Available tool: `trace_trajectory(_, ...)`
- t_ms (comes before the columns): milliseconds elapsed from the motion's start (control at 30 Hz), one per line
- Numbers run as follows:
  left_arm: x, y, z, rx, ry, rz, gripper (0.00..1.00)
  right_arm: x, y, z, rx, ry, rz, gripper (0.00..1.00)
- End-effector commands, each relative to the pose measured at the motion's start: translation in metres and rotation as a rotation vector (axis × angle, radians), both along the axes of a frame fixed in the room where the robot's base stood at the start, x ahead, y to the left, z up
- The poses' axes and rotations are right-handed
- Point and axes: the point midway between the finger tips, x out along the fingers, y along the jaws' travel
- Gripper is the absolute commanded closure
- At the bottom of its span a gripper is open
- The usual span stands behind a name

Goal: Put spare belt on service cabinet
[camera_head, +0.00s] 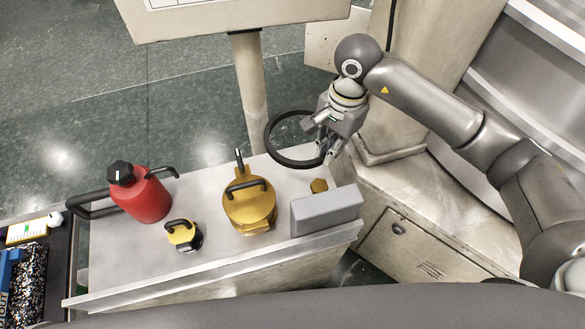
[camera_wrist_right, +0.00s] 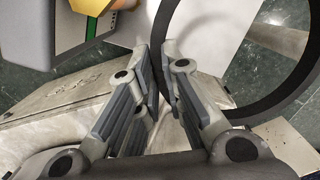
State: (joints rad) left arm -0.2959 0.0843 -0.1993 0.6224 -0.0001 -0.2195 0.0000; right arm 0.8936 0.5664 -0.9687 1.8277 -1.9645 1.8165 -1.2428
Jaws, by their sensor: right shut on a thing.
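The spare belt is a black ring (camera_head: 294,162). My right gripper (camera_head: 325,147) is shut on its right side and holds it over the far edge of a pale bench top (camera_head: 120,262). In the right wrist view the belt (camera_wrist_right: 247,112) spreads to the right of the gripper's fingers (camera_wrist_right: 158,62). A beige cabinet (camera_head: 425,250) with a latch and vent slots stands right of the bench. I cannot tell for sure which surface is the service cabinet. My left gripper is not in view.
On the bench stand a red can (camera_head: 148,197), a small yellow-black item (camera_head: 184,236), a brass-coloured pot (camera_head: 250,208) and a grey box (camera_head: 327,211). A beige post (camera_head: 252,85) rises behind. A dark tray (camera_head: 30,270) with coloured items lies at lower left.

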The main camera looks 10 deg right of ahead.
Motion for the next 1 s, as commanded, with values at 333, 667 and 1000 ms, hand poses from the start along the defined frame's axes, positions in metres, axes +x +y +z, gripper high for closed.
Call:
trace_trajectory(333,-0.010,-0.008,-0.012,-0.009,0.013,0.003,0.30,-0.003,-0.001,-0.062,-0.003,-0.001,0.004,1.00)
trace_trajectory(667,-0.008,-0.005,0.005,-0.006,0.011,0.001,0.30,-0.005,-0.002,-0.116,-0.006,0.002,0.004,1.00)
trace_trajectory(1000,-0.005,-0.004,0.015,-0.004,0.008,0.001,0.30,-0.004,-0.001,-0.156,-0.005,0.001,0.002,1.00)
